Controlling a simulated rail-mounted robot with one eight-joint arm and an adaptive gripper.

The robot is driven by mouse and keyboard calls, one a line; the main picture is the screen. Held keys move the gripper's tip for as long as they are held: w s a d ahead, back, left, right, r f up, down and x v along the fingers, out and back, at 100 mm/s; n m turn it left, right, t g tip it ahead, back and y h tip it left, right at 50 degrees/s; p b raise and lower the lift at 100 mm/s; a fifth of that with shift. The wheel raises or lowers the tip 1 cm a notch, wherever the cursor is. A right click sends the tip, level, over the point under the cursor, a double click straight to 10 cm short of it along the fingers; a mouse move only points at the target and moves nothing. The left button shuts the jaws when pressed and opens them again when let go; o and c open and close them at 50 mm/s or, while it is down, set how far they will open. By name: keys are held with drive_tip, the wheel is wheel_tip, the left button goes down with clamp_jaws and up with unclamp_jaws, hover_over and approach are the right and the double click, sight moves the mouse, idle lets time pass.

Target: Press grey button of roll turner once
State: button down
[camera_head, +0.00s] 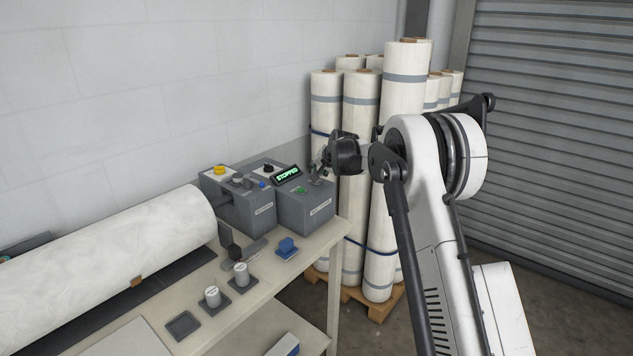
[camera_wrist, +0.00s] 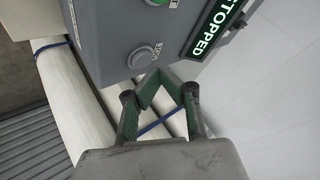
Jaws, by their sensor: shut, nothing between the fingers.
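The roll turner is a grey box (camera_head: 305,211) on the bench, with a green button (camera_head: 300,190) and a display (camera_head: 288,174) reading STOPPED. In the wrist view its round grey button (camera_wrist: 141,58) shows on the box face, just ahead and slightly left of my fingertips. The display (camera_wrist: 212,30) lies to the right there, and part of the green button shows at the top edge. My gripper (camera_wrist: 158,76) is shut and empty, with its fingertips close to the box; contact cannot be told. In the head view my gripper (camera_head: 319,171) is above the box's right side, and the grey button cannot be made out.
A second grey control box (camera_head: 240,203) with a yellow button stands left of the roll turner. A large white roll (camera_head: 120,245) lies at left. Upright wrapped rolls (camera_head: 360,130) stand behind my gripper. Small weights (camera_head: 241,274) and a blue item (camera_head: 287,246) sit on the bench.

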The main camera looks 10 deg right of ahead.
drive_tip(key=shift+r+p, duration=0.8)
drive_tip(key=shift+r, duration=1.7)
